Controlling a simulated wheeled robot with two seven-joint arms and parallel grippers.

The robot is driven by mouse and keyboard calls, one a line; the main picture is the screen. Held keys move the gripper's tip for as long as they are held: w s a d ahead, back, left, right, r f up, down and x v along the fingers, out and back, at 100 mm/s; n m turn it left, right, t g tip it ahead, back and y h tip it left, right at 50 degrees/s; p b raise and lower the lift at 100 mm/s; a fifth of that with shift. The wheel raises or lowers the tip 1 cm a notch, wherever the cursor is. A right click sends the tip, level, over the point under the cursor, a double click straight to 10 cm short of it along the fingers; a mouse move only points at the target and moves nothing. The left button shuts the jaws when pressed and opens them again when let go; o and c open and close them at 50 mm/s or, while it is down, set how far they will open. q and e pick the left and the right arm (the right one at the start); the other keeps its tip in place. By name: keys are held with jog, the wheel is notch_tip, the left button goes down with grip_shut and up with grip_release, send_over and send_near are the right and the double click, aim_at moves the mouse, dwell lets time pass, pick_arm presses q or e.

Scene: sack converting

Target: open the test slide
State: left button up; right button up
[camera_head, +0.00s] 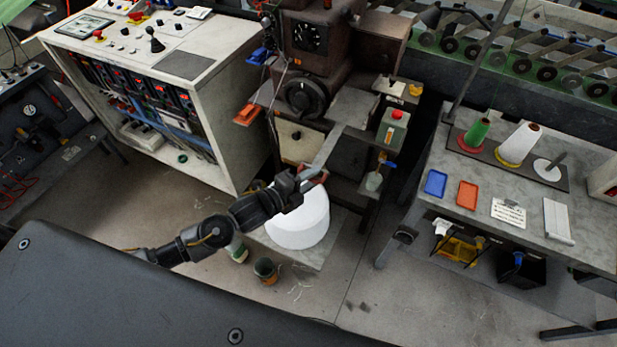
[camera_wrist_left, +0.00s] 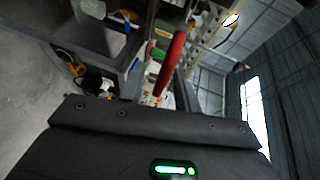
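My left gripper (camera_head: 312,177) is in front of the dark brown machine, just above a white roll. A small reddish part shows at its fingertips, next to the lower end of a narrow grey metal strip (camera_head: 328,148) on the machine. I cannot tell for sure which part is the test slide. In the left wrist view a red bar-shaped handle (camera_wrist_left: 172,62) stands straight ahead of the dark gripper body. The fingertips are not clear there, so I cannot tell whether they touch or close around the handle. My right gripper is not in view.
The white roll (camera_head: 299,222) stands on a low platform below the gripper. A box with a red button (camera_head: 394,127) is right of the strip. A control cabinet (camera_head: 228,95) is left; a grey bench (camera_head: 582,211) with cones and trays is right.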

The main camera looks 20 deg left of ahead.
pick_arm(q)
jog(key=b+v, duration=0.3)
jog(key=v, duration=0.8)
dwell(0.5)
